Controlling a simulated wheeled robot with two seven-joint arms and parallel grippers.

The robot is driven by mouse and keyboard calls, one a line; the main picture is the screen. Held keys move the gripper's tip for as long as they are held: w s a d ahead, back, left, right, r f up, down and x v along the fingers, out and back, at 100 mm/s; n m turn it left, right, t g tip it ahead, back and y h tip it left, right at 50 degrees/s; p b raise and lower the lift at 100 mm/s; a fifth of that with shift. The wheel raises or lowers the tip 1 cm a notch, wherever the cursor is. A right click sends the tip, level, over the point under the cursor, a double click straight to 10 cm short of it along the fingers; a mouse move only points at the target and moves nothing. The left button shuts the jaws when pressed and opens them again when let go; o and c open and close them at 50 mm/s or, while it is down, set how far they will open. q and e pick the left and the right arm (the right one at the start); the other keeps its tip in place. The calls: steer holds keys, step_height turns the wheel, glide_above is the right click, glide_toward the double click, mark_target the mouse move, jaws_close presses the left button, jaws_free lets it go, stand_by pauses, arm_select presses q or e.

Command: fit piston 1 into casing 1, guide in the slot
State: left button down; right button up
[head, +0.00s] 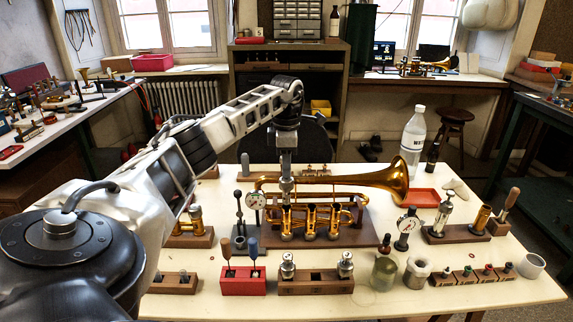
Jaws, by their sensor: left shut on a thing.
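The brass horn (340,181) lies across a dark wooden board (350,237) on the table, its bell to the right. Its valve casings stand in a row below the tube, with casing 1 (287,223) at the left end. My left gripper (287,183) points straight down above casing 1, shut on a slim silvery piece, which I take as piston 1 (287,198). It looks upright and lined up over the casing; whether its lower end is inside, and where guide and slot are, is too small to tell. My right gripper is not in view.
A wooden block (316,285) in front holds two silvery pistons with an empty place between them. A red block (244,284) with screwdrivers stands left of it. A dial gauge (256,200) is close beside the gripper. Jars (385,272) and a bottle (413,140) stand right.

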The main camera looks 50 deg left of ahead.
mark_target(287, 180)
arm_select(q)
steer(key=shift+f, duration=0.1)
stand_by(0.3)
steer(key=shift+f+b, duration=0.65)
steer(key=shift+f, duration=0.85)
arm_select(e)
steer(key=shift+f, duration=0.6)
arm_select(q)
steer(key=shift+f+b, duration=0.85)
steer(key=shift+f, duration=1.05)
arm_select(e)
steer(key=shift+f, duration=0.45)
arm_select(q)
steer(key=c, duration=1.2)
jaws_free()
steer(key=shift+o, duration=0.2)
step_height(287, 180, up, 16)
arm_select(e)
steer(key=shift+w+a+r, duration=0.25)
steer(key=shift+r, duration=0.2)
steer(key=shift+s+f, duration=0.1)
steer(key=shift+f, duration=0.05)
